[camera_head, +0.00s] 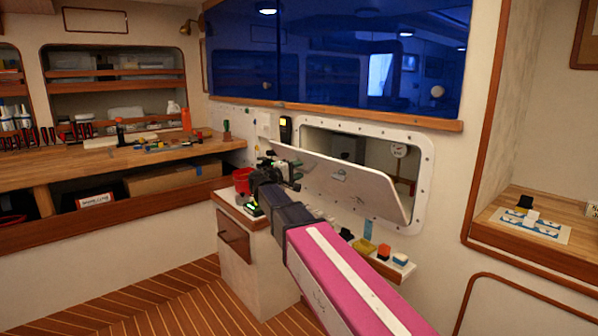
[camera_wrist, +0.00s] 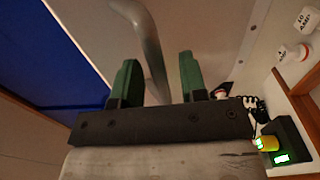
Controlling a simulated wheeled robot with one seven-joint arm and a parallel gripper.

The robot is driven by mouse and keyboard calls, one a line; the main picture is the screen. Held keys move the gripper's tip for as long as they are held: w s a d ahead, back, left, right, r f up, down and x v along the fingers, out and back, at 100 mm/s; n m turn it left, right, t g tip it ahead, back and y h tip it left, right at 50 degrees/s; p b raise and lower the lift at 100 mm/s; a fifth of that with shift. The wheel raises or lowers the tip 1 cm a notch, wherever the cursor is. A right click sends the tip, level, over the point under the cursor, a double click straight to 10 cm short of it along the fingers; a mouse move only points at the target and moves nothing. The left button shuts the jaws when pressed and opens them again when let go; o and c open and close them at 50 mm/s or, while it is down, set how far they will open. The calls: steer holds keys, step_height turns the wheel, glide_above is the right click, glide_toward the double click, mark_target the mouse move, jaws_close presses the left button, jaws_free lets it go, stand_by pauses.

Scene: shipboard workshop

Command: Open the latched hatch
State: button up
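The hatch panel (camera_head: 350,185) is a white plate standing swung out from its white bolted frame (camera_head: 424,160) on the wall. The dark opening (camera_head: 345,146) shows above and behind it. My gripper (camera_head: 275,176) is at the panel's left end in the head view; its fingers are too small to make out there. In the wrist view my gripper (camera_wrist: 158,62) has two green fingers set apart, with a grey curved metal bar (camera_wrist: 150,35) passing between them. A gap shows between the bar and the right finger; contact with the left finger is unclear.
A red cup (camera_head: 242,180) and a small device with a green lit display (camera_head: 254,210) stand on the cabinet (camera_head: 245,255) near my gripper. Small containers (camera_head: 383,252) sit on a low ledge below the hatch. A blue window (camera_head: 340,60) is above. The striped floor (camera_head: 150,290) at left is clear.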

steer(key=v, duration=1)
